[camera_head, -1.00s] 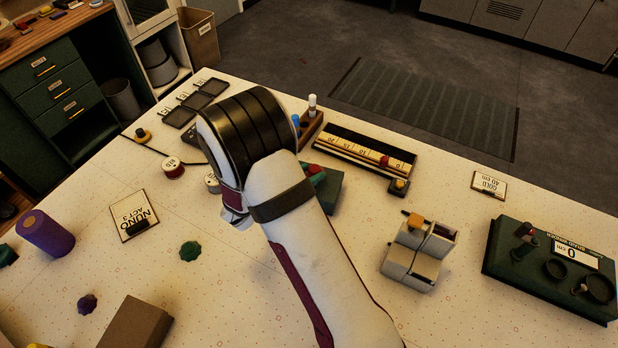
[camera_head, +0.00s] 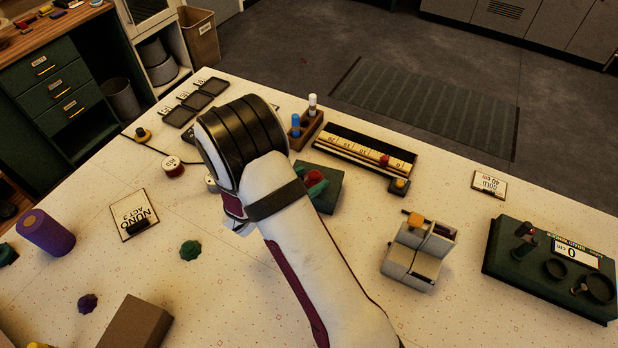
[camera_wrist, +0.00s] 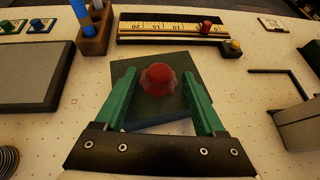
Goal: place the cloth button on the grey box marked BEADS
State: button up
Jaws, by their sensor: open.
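A red domed piece with a lobed edge (camera_wrist: 158,79) sits on a dark green square block (camera_wrist: 150,105); it also shows in the head view (camera_head: 315,177). I cannot tell if it is the cloth button. My gripper (camera_wrist: 157,78) is open, its two green fingers on either side of the red piece with nothing held. Its height above the block is unclear. Similar lobed pieces, one green (camera_head: 190,250) and one purple (camera_head: 87,303), lie on the table. No BEADS marking is legible; a grey-topped flat box (camera_wrist: 30,75) shows at left in the wrist view.
A wooden rack (camera_head: 306,130) with blue and white tubes and a ruler tray (camera_head: 365,152) stand behind the block. A grey device (camera_head: 417,252) and a green braid winder (camera_head: 540,285) are at right. A brown-grey box (camera_head: 135,322) is at front left, near a purple cylinder (camera_head: 46,232).

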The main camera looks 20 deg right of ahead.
jog(key=v, duration=1.1)
jog(key=s+d+r+m+g+y, duration=0.1)
jog(key=s+d+r+m+g, duration=0.2)
jog(key=s+m, duration=0.35)
jog(key=s+d+r+m+g+y, duration=0.2)
jog(key=s+d+m+g, duration=0.1)
jog(key=s+m, duration=0.4)
jog(key=s+d+r+m+g+y, duration=0.1)
jog(key=s+d+r+m+g, duration=0.15)
jog(key=s+m, duration=0.45)
jog(key=s+a+r+m+y, duration=0.2)
jog(key=s+a+m+y, duration=0.2)
jog(key=a+m+y, duration=0.3)
jog(key=a+m, duration=0.1)
jog(key=m, duration=0.2)
jog(key=shift+s+a+r+m+t, duration=0.2)
jog(key=shift+s+r+m+t, duration=0.1)
jog(key=shift+s+m+t, duration=0.05)
